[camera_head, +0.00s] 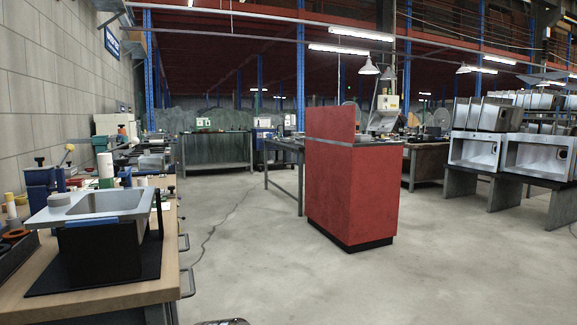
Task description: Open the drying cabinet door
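A red cabinet-like block (350,190) stands on the floor right of the middle, with a dark base strip and a raised red panel (331,124) at its top. I cannot tell whether it is the drying cabinet, and no door or handle shows clearly on its visible sides. No other thing in view is clearly a drying cabinet. Neither of my grippers is in view; only a small dark rounded part shows at the bottom edge, too little to name.
Clear concrete floor (260,270) lies ahead, around the red block.

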